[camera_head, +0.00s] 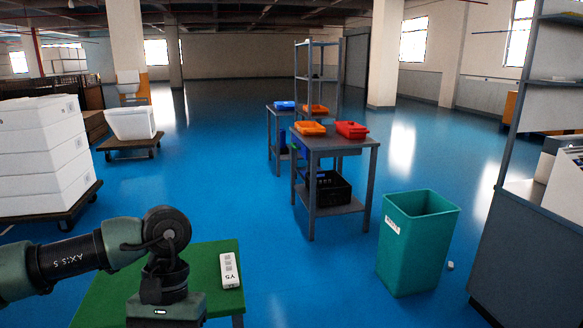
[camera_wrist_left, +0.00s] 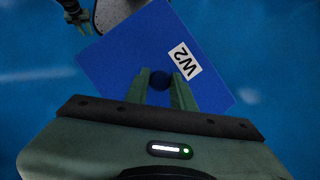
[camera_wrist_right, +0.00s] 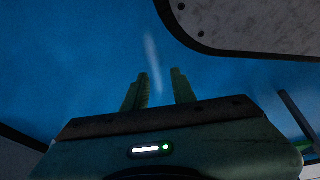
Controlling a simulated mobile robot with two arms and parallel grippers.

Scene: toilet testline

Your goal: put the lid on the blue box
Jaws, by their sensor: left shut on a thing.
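A flat blue lid (camera_wrist_left: 135,45) with a white "W2" label and a round dark blue knob (camera_wrist_left: 159,80) shows in the left wrist view. My left gripper (camera_wrist_left: 163,82) is shut on the knob, and blue floor shows around the lid. In the head view my left arm comes in at the lower left; its fingers and the lid are hidden there. My right gripper (camera_wrist_right: 160,85) is open and empty over blue floor. I cannot pick out the blue box with certainty. A small blue tray (camera_head: 285,105) stands on the far table.
A green-topped table (camera_head: 110,295) with a white "Y5" device (camera_head: 231,270) is at the lower left. A teal bin (camera_head: 410,255) stands on the right, beside a grey shelf unit (camera_head: 510,240). A metal table (camera_head: 345,142) carries orange and red trays. Blue floor is open in the middle.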

